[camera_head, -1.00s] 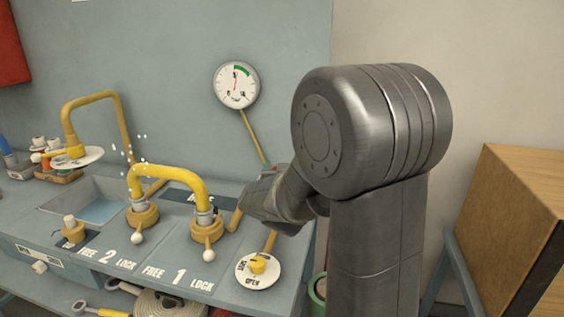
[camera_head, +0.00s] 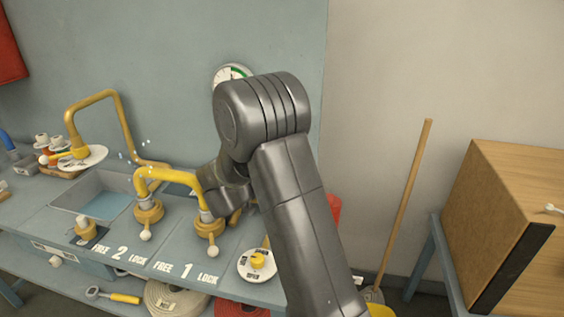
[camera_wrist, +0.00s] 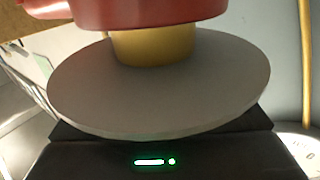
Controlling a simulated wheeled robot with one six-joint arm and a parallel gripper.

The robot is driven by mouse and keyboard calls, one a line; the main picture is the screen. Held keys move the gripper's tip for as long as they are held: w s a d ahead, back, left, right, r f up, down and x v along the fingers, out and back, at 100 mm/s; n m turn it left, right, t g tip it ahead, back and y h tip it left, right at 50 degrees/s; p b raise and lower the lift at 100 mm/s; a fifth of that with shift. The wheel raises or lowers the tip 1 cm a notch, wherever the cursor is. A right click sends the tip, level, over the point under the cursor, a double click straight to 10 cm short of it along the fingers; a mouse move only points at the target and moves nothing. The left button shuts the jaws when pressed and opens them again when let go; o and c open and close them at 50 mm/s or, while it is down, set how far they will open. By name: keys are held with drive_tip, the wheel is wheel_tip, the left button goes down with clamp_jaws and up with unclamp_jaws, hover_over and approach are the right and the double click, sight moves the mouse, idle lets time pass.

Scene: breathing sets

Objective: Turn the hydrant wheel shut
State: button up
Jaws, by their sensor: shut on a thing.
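A white round plate (camera_head: 244,272) with OPEN lettering bears a yellow knob (camera_head: 257,260) at the bench front, just left of my arm. My gripper (camera_head: 236,200) is mostly hidden behind my arm, above the bench near the yellow hooped pipe (camera_head: 165,173). In the wrist view a pale disc (camera_wrist: 160,95) with a yellow collar (camera_wrist: 155,47) and a red part (camera_wrist: 150,12) fills the space at my gripper's dark body. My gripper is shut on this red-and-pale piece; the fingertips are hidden. White drops hang near the pipe.
The pressure gauge (camera_head: 228,72) on the wall is partly covered by my arm. A sink (camera_head: 65,196) and a tall yellow pipe (camera_head: 125,125) stand left. A wooden box (camera_head: 500,200) and a broom handle (camera_head: 405,200) are right.

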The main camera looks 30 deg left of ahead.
drive_tip(key=shift+d+r+m+g+h+p, duration=0.1)
drive_tip(key=shift+m+g+h+p, duration=0.45)
drive_tip(key=shift+m+h, duration=0.8)
drive_tip(key=shift+h, duration=0.45)
drive_tip(key=o, duration=1)
wheel_tip(320, 180, up, 10)
drive_tip(key=shift+f+b, duration=0.1)
drive_tip(key=shift+b, duration=0.2)
